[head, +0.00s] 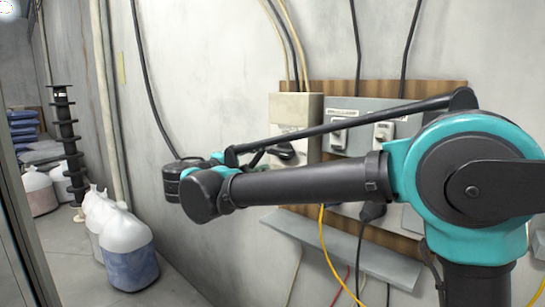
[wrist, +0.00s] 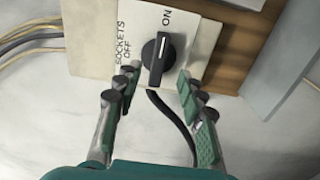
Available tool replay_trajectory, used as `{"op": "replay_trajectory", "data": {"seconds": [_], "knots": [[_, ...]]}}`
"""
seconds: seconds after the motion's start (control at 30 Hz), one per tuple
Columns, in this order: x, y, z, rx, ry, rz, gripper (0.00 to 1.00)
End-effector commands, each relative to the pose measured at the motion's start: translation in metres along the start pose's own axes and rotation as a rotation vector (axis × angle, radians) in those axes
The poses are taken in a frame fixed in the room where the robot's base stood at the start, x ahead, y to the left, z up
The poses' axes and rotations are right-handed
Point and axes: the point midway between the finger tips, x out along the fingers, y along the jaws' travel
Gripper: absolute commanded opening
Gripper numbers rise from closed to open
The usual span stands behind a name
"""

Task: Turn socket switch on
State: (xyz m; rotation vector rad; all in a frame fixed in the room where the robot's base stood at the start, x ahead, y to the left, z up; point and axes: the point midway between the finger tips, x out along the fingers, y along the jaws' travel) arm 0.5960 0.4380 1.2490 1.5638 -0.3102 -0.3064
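The socket switch is a black rotary knob (wrist: 158,58) on a pale plate (wrist: 196,33) lettered "SOCKETS OFF" at the left and "ON" at the top in the wrist view. The knob's long axis runs nearly up and down there, with its white mark in the upper half, towards "ON". My gripper (wrist: 157,88) is open, its fingers to the left and right below the knob, with nothing held. I see no clear contact with the knob. In the head view the beige switch box (head: 295,108) is on the wall, partly hidden by my arm.
Grey socket boxes (head: 345,108) share a wooden board (head: 440,88) with the switch box. A grey ledge (head: 345,250) and hanging cables (head: 328,255) are below. White sacks (head: 128,250) and a stack of black spools (head: 68,140) stand at the left.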

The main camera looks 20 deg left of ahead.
Motion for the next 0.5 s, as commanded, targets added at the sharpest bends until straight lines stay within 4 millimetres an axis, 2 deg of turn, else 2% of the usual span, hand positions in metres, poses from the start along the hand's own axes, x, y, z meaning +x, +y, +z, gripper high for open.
{"op": "replay_trajectory", "data": {"seconds": [0.03,0.2,0.5], "knots": [[-0.011,0.000,-0.001,0.000,0.003,0.000,0.40],[-0.032,0.000,-0.001,0.000,0.001,0.000,0.40],[-0.041,0.000,0.000,0.000,0.000,0.000,0.40]]}}
